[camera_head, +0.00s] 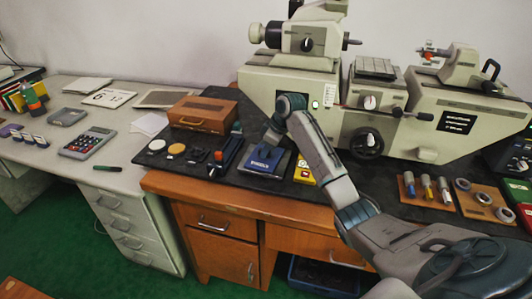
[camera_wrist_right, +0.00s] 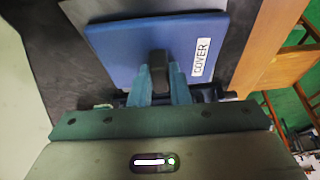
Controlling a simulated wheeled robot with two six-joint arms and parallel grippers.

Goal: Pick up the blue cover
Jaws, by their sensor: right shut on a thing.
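The blue cover (camera_head: 261,164) is a flat, square blue piece on the dark mat of the brown desk, left of the middle in the head view. It fills the upper middle of the right wrist view (camera_wrist_right: 120,40), with a white label reading "COVER". A dark knob (camera_wrist_right: 158,60) stands on the cover. My right gripper (camera_wrist_right: 158,72) is shut on this knob, its two fingers on either side of it. In the head view my right gripper (camera_head: 272,138) comes down over the cover and hides part of it. I cannot tell whether the cover is lifted. My left gripper is not in view.
A brown wooden case (camera_head: 202,114) stands behind and left of the cover. A small red and blue item (camera_head: 224,157) is close to its left. A yellow item (camera_head: 304,171) lies to its right. A large beige machine (camera_head: 290,85) stands behind.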

